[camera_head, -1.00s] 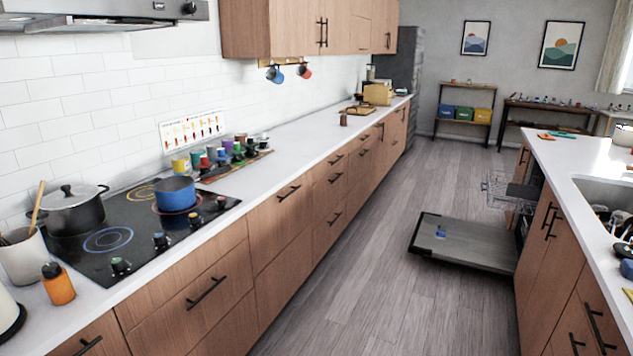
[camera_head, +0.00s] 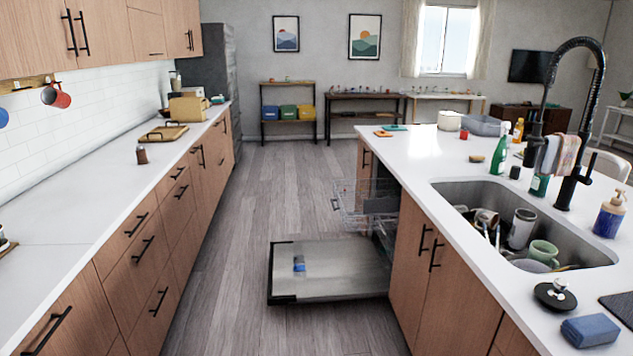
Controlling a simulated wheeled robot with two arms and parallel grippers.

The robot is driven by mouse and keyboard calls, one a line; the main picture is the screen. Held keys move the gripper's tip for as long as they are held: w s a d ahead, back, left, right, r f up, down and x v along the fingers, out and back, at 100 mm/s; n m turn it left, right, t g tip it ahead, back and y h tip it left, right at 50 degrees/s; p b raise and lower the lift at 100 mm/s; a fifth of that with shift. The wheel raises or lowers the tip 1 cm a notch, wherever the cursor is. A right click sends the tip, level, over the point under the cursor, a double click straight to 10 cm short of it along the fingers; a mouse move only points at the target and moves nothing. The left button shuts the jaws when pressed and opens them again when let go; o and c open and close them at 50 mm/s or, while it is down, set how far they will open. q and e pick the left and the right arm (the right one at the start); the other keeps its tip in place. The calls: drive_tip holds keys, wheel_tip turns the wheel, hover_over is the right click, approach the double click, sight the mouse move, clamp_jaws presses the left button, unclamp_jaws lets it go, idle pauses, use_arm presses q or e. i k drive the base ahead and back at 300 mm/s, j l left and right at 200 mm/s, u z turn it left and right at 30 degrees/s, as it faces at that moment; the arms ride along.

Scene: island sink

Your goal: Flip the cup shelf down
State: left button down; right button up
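The dishwasher in the island stands open, with its door (camera_head: 330,270) folded down flat above the floor. A wire rack (camera_head: 362,208) is pulled partly out over the door, and I cannot make out a separate cup shelf in it. A small blue thing (camera_head: 299,263) lies on the inside of the door. Neither of my grippers is in view.
The island counter (camera_head: 415,150) with a sink (camera_head: 470,195) full of dishes is at the right. A long counter (camera_head: 90,200) with drawers runs along the left. The wooden floor (camera_head: 225,250) between them is clear left of the door.

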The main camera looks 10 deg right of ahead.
sight(386, 204)
drive_tip(key=i+z, duration=0.2)
drive_tip(key=i, duration=0.25)
drive_tip(key=i+j+z, duration=0.2)
drive_tip(key=i, duration=0.2)
drive_tip(key=i+j+z, duration=0.15)
drive_tip(key=i, duration=0.3)
drive_tip(key=i+j+z, duration=0.2)
drive_tip(key=i, duration=0.2)
drive_tip(key=i+j+z, duration=0.2)
drive_tip(key=z, duration=0.2)
drive_tip(key=i+j+z, duration=0.85)
drive_tip(key=j+z, duration=0.25)
